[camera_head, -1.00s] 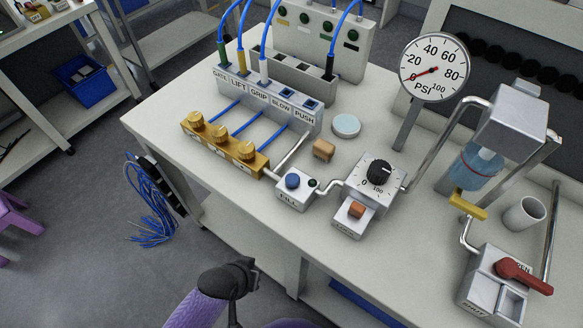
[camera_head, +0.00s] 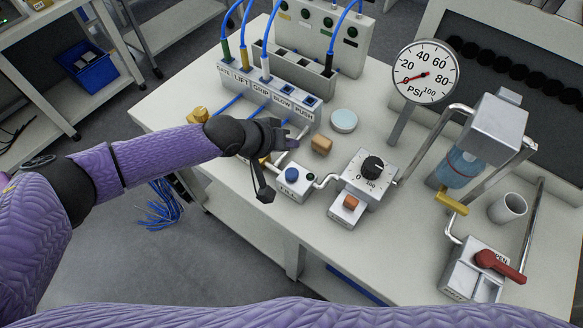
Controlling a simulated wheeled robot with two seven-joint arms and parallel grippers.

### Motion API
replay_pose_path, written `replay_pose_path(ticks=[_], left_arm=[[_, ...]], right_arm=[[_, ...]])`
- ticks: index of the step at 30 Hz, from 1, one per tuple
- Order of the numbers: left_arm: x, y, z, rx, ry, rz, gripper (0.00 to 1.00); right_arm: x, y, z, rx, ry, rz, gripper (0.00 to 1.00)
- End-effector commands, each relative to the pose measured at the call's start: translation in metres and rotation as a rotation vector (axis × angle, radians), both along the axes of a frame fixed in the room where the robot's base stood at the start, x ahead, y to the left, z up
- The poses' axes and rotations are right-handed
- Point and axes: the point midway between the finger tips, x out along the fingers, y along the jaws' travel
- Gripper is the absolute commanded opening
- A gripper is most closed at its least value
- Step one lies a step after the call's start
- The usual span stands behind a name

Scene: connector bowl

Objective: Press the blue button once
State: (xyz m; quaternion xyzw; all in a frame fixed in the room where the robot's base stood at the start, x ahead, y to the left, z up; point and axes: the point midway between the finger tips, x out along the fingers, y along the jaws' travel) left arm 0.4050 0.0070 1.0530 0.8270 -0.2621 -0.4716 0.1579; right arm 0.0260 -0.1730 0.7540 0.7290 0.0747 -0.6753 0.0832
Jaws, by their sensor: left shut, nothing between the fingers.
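The blue button (camera_head: 292,174) sits on top of a small light-grey box labelled FILL (camera_head: 290,190), near the middle of the table's front. My left arm comes in from the left, and its dark left gripper (camera_head: 275,160) is over the table, just left of and above the FILL box. The gripper is shut and empty. A gap shows between it and the blue button in the picture; the height between them is hard to tell. The arm hides most of the brass valve block (camera_head: 199,114). My right gripper is not in view.
An orange button box (camera_head: 345,207) and a black-knob box (camera_head: 368,176) stand right of the FILL box. A wooden block (camera_head: 321,144) and round disc (camera_head: 344,121) lie behind. The PSI gauge (camera_head: 425,71) reads near zero. A red lever (camera_head: 498,266) is at right.

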Motion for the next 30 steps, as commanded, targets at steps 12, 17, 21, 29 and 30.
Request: replay_pose_path(ticks=[12, 17, 21, 29, 30], left_arm=[[0.000, -0.001, -0.011, 0.001, -0.001, -0.003, 0.00], [-0.001, -0.001, -0.031, 0.001, 0.000, -0.004, 0.00], [-0.001, -0.001, -0.053, 0.000, -0.001, -0.004, 0.00], [-0.001, -0.001, -0.086, -0.001, 0.000, -0.003, 0.00], [-0.001, -0.001, -0.088, 0.000, -0.001, -0.004, 0.00]], right_arm=[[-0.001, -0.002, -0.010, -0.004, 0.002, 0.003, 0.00], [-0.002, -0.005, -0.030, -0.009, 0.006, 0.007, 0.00], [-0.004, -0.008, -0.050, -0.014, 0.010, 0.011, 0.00], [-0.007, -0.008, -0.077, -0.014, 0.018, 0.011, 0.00], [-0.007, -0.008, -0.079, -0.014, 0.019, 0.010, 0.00]])
